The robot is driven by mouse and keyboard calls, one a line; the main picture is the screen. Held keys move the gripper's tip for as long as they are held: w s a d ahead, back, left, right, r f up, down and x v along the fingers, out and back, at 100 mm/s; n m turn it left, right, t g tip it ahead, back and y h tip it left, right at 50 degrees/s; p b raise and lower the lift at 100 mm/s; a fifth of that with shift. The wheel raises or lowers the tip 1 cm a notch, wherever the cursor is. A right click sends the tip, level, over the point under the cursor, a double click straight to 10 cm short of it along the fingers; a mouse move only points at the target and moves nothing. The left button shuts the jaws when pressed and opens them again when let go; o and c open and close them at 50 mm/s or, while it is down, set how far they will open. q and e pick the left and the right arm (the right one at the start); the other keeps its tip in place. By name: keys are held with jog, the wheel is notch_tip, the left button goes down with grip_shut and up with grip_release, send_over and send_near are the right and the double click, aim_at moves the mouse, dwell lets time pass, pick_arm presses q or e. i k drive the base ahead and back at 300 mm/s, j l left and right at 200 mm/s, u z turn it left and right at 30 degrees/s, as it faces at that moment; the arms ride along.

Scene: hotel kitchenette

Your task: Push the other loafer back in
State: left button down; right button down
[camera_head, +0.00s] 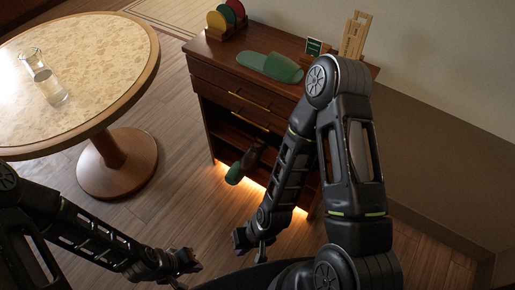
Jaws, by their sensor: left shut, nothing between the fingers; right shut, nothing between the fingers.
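A dark brown shoe (253,153) with a green piece (235,173) at its near end sticks out of the low open shelf of the wooden cabinet (204,107). It is tilted toward the floor; its far part is in shadow, and I cannot tell whether the green piece belongs to it. My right gripper (254,244) is shut and empty, in front of the cabinet, below and right of the shoe in the picture and apart from it. My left gripper (184,264) is shut and empty at the bottom of the picture, further from the cabinet. My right arm hides the shelf's right part.
A green slipper (270,66), coloured discs in a rack (226,17), a small green sign (316,47) and a wooden holder (355,36) stand on the cabinet top. A round table (100,70) with a glass carafe (50,88) is at left. Floor between table and cabinet is clear.

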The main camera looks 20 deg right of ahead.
aim_at(256, 149)
jog(key=u, duration=1.7)
jog(key=k+l, duration=0.2)
jog(key=l, duration=0.15)
jog(key=k+l, duration=0.15)
jog(key=l, duration=0.25)
jog(key=k+l, duration=0.2)
jog(key=l, duration=0.15)
jog(key=k+l+u, duration=0.1)
jog(key=l, duration=0.25)
jog(key=k, duration=0.1)
